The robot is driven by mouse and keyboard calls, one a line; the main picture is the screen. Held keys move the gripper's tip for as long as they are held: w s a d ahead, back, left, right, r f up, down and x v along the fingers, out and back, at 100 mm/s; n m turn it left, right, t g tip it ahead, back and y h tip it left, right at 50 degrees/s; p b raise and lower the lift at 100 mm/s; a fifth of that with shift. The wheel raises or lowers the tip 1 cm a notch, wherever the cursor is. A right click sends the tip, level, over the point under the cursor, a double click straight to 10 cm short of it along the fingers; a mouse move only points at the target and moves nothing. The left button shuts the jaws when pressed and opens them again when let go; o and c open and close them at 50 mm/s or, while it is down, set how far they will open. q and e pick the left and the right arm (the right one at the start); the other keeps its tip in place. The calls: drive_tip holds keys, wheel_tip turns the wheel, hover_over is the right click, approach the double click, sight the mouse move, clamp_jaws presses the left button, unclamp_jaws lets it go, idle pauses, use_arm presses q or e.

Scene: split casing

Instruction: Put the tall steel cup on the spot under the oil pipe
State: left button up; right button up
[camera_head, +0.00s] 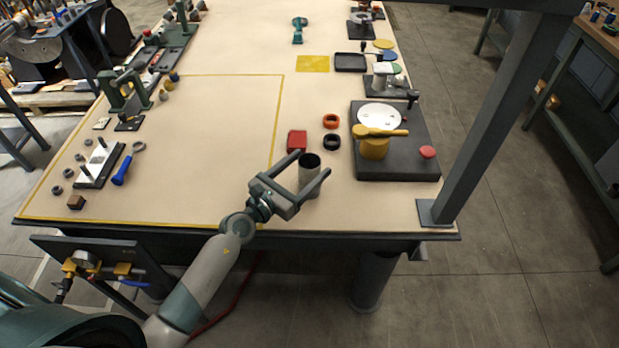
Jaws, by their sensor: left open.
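The tall steel cup (309,177) stands upright near the front edge of the table, dark inside its open top. My left gripper (308,170) is open, with one finger on each side of the cup. I cannot tell whether the fingers touch it. My right gripper is not in view. I cannot make out for sure which part is the oil pipe or where the spot under it lies. A black base (400,165) to the right of the cup carries a pale disc (380,115), a yellow part (374,146) and a red button (427,152).
A red block (297,141), an orange ring (331,121) and a black ring (331,142) lie just behind the cup. A grey post (500,110) rises at the table's right corner. The yellow-outlined area (210,150) left of the cup is mostly bare.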

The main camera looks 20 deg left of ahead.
sight(317, 158)
use_arm(q)
drive_tip(key=shift+p+x, duration=0.3)
drive_tip(key=shift+x, duration=2.3)
drive_tip(key=c, duration=1.7)
drive_tip(key=shift+o, duration=0.2)
drive_tip(key=shift+r, duration=0.15)
